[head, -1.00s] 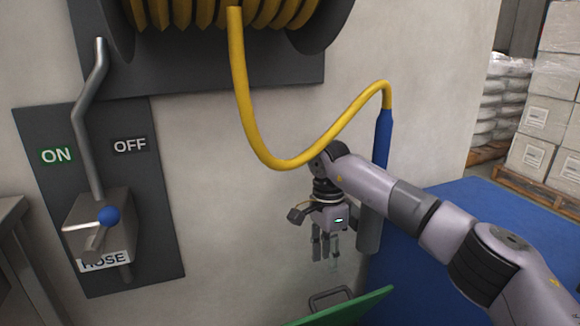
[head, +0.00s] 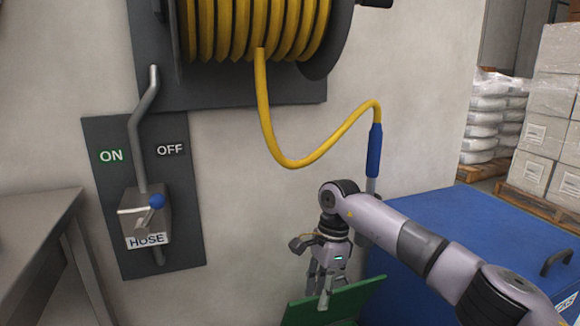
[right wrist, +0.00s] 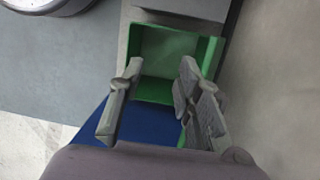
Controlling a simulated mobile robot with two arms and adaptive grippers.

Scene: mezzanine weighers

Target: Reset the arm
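My right gripper (head: 319,288) hangs fingers down at the end of my right arm, in front of the wall and just above a green panel (head: 350,302). In the right wrist view its two fingers (right wrist: 158,112) stand well apart with nothing between them. Beyond them lies an open green bin (right wrist: 165,55), with a blue surface below it. My left gripper is not in view.
A yellow hose (head: 290,162) loops from the reel to a blue handle (head: 374,150) close behind my right arm. A blue chest (head: 480,235) stands at right, a grey table (head: 40,225) at left.

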